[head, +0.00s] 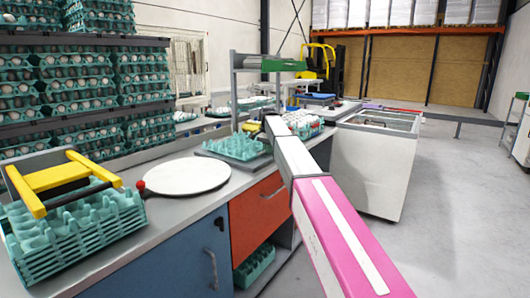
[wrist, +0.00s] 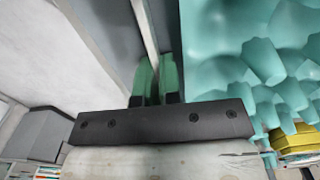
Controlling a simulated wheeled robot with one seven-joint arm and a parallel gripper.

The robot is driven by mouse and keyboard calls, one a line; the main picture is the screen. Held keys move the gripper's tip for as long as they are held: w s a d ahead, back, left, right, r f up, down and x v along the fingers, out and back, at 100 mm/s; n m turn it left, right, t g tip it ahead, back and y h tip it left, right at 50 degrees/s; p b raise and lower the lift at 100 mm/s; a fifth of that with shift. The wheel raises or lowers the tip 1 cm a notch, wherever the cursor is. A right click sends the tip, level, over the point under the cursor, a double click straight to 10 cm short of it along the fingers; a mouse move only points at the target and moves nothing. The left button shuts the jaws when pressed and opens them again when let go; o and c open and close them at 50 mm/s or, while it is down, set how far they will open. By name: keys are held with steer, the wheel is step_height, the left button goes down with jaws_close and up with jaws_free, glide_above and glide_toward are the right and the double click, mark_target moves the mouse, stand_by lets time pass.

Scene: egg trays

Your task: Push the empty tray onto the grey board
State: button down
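The empty teal tray (head: 234,147) lies on the worktop in the middle of the head view. The grey board (head: 205,153) shows as a thin edge under and left of the tray; how far the tray overlaps it is hard to tell. In the wrist view the tray (wrist: 225,50) fills the upper right. My gripper (wrist: 155,82) has its two green fingers close together, with nothing clearly held between them. It is beside the tray; whether it touches is unclear.
A round white plate (head: 187,176) with a red knob lies nearer on the worktop. A stack of teal trays (head: 75,235) with a yellow-handled frame (head: 70,172) stands at front left. An egg tray (head: 305,126) is behind my arm.

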steer(key=shift+w+d, duration=0.8)
steer(key=shift+w, duration=0.35)
steer(key=shift+w+d, duration=0.8)
steer(key=shift+w, duration=0.3)
steer(key=c, duration=1.2)
jaws_free()
step_height(320, 180, up, 11)
steer(key=shift+f, duration=0.1)
steer(key=shift+s, duration=0.1)
